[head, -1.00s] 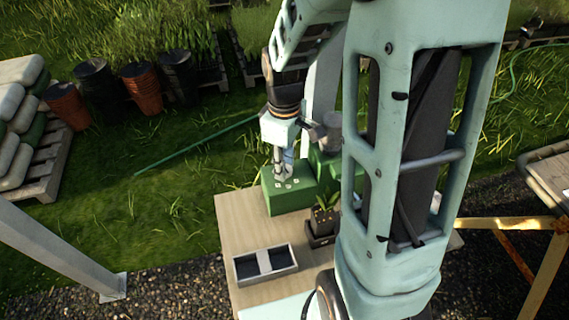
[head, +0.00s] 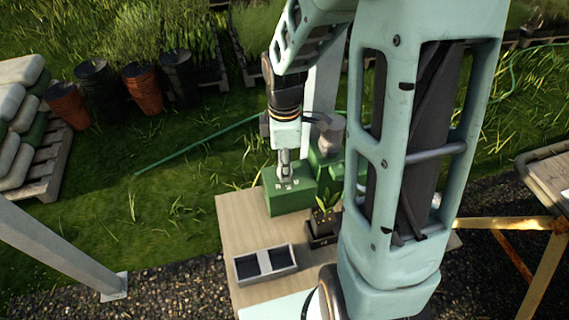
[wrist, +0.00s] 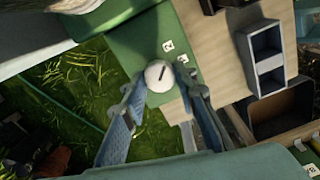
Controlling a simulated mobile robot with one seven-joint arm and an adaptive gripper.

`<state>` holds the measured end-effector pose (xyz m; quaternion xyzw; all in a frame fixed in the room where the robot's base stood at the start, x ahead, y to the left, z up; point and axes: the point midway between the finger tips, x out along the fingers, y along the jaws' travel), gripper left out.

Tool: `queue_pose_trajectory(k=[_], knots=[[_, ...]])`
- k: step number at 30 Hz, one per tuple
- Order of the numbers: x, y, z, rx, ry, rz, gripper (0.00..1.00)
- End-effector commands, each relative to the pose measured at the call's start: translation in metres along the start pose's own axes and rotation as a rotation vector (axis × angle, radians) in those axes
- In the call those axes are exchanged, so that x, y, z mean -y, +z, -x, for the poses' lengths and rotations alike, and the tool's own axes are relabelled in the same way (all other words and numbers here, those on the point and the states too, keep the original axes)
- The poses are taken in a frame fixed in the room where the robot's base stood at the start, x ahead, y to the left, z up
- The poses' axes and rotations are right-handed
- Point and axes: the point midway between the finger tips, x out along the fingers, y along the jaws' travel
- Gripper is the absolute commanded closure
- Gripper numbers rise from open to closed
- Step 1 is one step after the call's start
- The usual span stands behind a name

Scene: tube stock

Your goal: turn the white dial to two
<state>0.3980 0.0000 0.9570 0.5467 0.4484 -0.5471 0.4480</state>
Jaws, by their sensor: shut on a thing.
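The white dial (wrist: 159,76) is round with a dark pointer line and sits on the top of the green box (wrist: 140,40). In the wrist view the line slants up and slightly right, roughly toward a white label (wrist: 167,46) that looks like a 2. Another small label (wrist: 183,58) lies to its right; its figure is hard to read. My gripper (wrist: 161,78) is shut on the dial, one finger on each side. In the head view my gripper (head: 285,174) reaches down onto the green box (head: 288,200) and hides the dial.
The box stands at the far end of a wooden table (head: 235,228). A dark pot with a plant (head: 321,229) and a grey two-compartment tray (head: 236,268) stand nearer. A post and green equipment (head: 325,165) are close to the right of my gripper.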

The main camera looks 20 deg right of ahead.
Motion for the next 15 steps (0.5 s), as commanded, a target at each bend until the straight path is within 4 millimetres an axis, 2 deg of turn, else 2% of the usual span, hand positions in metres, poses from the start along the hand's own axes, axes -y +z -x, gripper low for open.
queue_pose_trajectory(k=[9,10,15], knots=[[-0.0004,0.0,0.0003,0.0,0.001,0.001,0.97],[-0.0005,0.0,0.0003,0.0,0.001,0.001,0.72],[-0.0004,0.0,0.0003,0.0,0.001,0.0,0.56]])
